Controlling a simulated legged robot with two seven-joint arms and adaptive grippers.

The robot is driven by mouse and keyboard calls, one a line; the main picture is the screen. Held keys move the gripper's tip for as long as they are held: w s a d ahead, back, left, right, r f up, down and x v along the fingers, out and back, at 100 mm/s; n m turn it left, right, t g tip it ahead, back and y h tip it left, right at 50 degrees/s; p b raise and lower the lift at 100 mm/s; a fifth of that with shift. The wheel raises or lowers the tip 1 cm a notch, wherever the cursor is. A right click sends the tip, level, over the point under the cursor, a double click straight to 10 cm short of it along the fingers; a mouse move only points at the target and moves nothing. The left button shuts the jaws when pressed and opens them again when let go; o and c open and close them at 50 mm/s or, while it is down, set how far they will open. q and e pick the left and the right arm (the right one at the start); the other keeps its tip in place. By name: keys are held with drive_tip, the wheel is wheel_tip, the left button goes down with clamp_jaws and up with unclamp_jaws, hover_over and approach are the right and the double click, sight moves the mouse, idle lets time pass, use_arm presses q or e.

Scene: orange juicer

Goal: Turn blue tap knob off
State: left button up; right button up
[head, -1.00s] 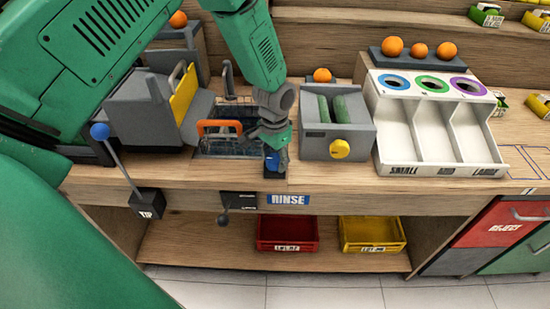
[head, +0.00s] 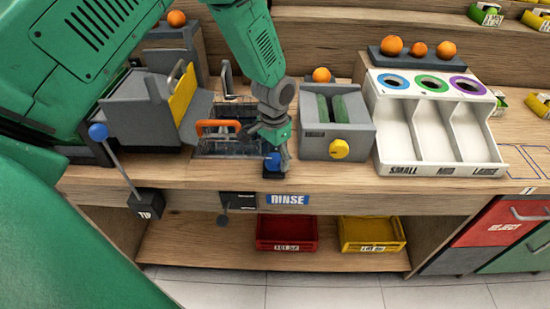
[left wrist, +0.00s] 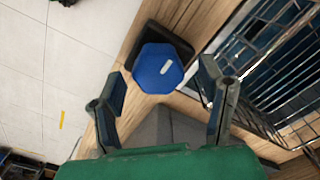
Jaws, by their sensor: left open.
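In the left wrist view the knob (left wrist: 158,69) is a blue faceted cap with a white mark on top. My left gripper (head: 276,146) is over the knob and partly hides it in the head view. In the left wrist view its two fingers (left wrist: 161,92) are open, one on each side of the near part of the knob. They do not appear closed on it. My right gripper is not in view.
A wash basin with an orange-handled basket (head: 219,128) is just left of the knob. A grey box with a yellow knob (head: 339,149) stands to the right. A blue-tipped TIP lever (head: 98,131) is at left. A dark RINSE lever (head: 223,219) hangs below the counter edge.

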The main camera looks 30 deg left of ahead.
sight(274, 158)
use_arm(q)
wheel_tip(274, 158, up, 11)
drive_tip(key=shift+f, duration=0.15)
drive_tip(key=shift+w, duration=0.1)
idle(0.4)
drive_tip(key=s+d+f+n, duration=0.1)
drive_tip(key=s+d+f, duration=0.2)
drive_tip(key=s+f, duration=1.1)
drive_tip(key=s+f+n, duration=0.1)
drive_tip(key=s+f, duration=0.2)
drive_tip(key=s, duration=0.7)
drive_tip(key=s+f+n, duration=0.1)
drive_tip(key=s+f, duration=0.3)
drive_tip(key=s, duration=0.5)
wheel_tip(274, 158, down, 10)
drive_tip(key=w+b, duration=0.2)
drive_tip(key=b, duration=0.8)
drive_tip(key=shift+w+d+m+t+b, duration=0.25)
drive_tip(key=shift+m+t+b, duration=0.05)
drive_tip(key=shift+m+b, duration=0.1)
